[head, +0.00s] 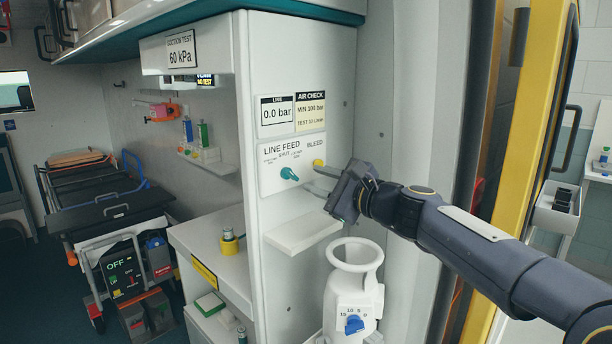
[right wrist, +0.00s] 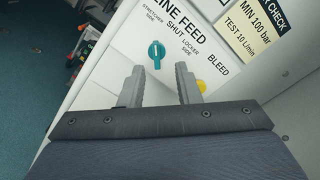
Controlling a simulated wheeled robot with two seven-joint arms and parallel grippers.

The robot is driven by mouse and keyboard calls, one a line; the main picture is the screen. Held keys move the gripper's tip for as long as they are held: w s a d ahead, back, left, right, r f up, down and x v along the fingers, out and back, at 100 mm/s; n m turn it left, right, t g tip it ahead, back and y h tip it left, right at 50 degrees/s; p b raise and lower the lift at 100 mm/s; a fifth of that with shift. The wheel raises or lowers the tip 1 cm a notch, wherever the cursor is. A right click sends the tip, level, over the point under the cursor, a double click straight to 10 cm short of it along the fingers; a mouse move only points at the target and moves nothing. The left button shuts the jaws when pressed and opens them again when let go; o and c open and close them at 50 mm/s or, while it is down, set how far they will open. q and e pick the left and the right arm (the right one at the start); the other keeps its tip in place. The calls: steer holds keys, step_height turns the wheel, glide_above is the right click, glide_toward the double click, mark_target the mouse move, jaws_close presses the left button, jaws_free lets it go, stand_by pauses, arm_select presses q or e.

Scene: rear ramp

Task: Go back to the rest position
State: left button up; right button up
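My right gripper (head: 312,180) reaches in from the right in the head view, in front of the line feed panel (head: 275,165) on the white cabinet. Its two grey fingers are apart with nothing between them, as the right wrist view (right wrist: 160,86) shows. A teal valve knob (head: 289,174) is on the panel, left of the fingers; in the right wrist view the knob (right wrist: 156,54) is just beyond the fingertips. The yellow bleed button (head: 318,163) is close to one finger, and I cannot tell whether they touch. My left gripper is not in view.
A small white shelf (head: 303,232) juts out below the panel. A white flowmeter unit with a blue knob (head: 354,324) stands under my right arm. A yellow door edge (head: 527,120) is behind the arm. A stretcher (head: 105,200) stands at the left.

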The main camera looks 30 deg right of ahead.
steer(key=shift+s+d, duration=0.2)
steer(key=shift+s, duration=0.4)
steer(key=s+a+f+n+g+y+p, duration=0.1)
steer(key=s+a+f+n+g+p, duration=0.15)
steer(key=s+a+f+n, duration=0.35)
steer(key=s+a+f+n+g+p, duration=0.1)
steer(key=s+a+f+n+g, duration=0.25)
steer(key=s+n, duration=0.4)
steer(key=s+a+f+n+g+h+p, duration=0.2)
steer(key=s+f+n+g, duration=0.3)
steer(key=s+f, duration=0.8)
steer(key=s+n+h+p, duration=0.1)
steer(key=s+n, duration=0.2)
steer(key=shift+s+f, duration=0.35)
steer(key=shift+a+r, duration=0.1)
